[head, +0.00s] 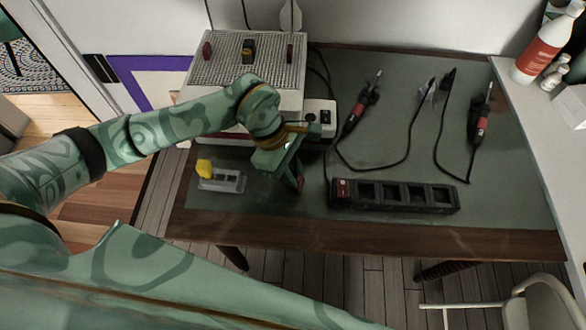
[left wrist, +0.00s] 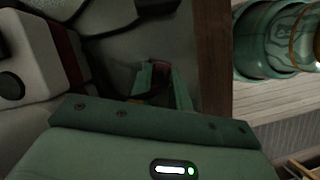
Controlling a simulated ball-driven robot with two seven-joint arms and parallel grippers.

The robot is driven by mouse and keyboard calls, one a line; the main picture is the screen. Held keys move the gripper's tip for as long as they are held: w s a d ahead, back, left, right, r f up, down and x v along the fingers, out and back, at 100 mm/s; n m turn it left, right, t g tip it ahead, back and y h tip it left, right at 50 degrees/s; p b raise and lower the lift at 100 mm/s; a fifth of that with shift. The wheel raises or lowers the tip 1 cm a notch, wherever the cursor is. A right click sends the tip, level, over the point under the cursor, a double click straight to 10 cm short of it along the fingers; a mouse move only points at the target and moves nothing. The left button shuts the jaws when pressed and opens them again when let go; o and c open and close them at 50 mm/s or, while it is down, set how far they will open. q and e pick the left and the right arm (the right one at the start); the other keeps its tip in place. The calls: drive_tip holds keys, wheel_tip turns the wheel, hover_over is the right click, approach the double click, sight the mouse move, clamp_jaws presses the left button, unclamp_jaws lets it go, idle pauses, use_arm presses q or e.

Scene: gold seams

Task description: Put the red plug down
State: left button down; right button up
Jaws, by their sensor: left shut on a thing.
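My left gripper (head: 296,180) is over the front part of the dark green table top, left of the black power strip (head: 405,194). It is shut on the red plug, which shows as a small dark red patch (head: 300,183) at the fingertips. In the left wrist view the red plug (left wrist: 160,70) sits between the two green fingers, mostly hidden by them. I cannot tell whether the plug touches the table. My right gripper is not in view.
A pale box with a grid top (head: 250,72) stands behind my left arm. A small grey block (head: 221,180) with a yellow piece (head: 204,167) is left of the gripper. Two corded tools (head: 362,105) (head: 481,120) lie at the right. The table's wooden front edge (head: 380,240) is near.

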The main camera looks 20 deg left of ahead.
use_arm(q)
drive_tip(key=shift+f, duration=0.6)
drive_tip(key=c, duration=1.3)
unclamp_jaws()
drive_tip(key=shift+r, duration=0.3)
drive_tip(key=p+v, duration=0.3)
drive_tip(key=v, duration=0.9)
drive_tip(key=shift+r, duration=0.4)
drive_tip(key=shift+f, duration=0.1)
